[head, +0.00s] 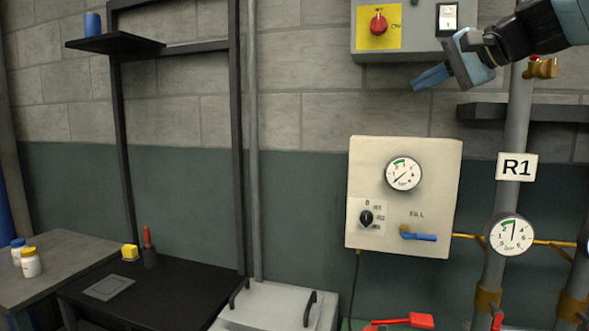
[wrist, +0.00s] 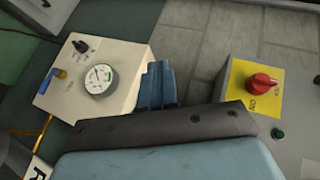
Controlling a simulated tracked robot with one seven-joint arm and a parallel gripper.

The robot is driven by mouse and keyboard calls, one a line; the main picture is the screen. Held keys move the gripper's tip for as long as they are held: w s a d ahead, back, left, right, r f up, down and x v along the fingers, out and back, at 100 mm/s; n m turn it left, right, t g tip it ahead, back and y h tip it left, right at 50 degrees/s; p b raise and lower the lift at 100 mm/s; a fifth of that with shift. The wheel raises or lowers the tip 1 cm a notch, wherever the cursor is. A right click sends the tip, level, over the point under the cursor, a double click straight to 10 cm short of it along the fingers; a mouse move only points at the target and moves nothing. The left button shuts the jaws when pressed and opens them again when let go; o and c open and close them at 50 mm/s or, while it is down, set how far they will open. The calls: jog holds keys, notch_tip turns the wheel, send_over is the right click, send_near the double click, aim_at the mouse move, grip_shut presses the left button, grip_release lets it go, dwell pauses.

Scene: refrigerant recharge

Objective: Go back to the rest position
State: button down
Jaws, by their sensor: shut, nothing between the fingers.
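My gripper (head: 432,77) is at the upper right in the head view, held in the air in front of the wall and pointing left and slightly down. Its blue fingers are shut together with nothing between them. They also show in the wrist view (wrist: 158,84). In the head view the gripper is above the cream fill panel (head: 430,160) and below and right of the red knob (head: 378,24) on its yellow plate. It appears apart from both.
The fill panel carries a gauge (head: 403,174), a black selector (head: 366,217) and a blue-handled valve (head: 418,236). A pipe labelled R1 (head: 517,167) and a dark shelf (head: 485,111) are at right. A black bench (head: 190,290) is at lower left. The wall's middle is clear.

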jog(key=s+f+n+g+h, duration=0.1)
jog(key=s+f, duration=0.4)
jog(key=f, duration=0.5)
jog(key=s+a+f+n+g+h, duration=0.1)
jog(key=s+f+n+h, duration=0.3)
jog(key=f, duration=0.7)
jog(key=s+a+f+n+g+h, duration=0.1)
jog(key=s+f+n+g+h, duration=0.2)
jog(key=s+f, duration=0.4)
notch_tip(320, 180, down, 4)
jog(key=shift+s+a+r, duration=0.1)
jog(key=shift+s+a, duration=0.1)
jog(key=shift+s, duration=0.05)
jog(key=shift+s, duration=0.1)
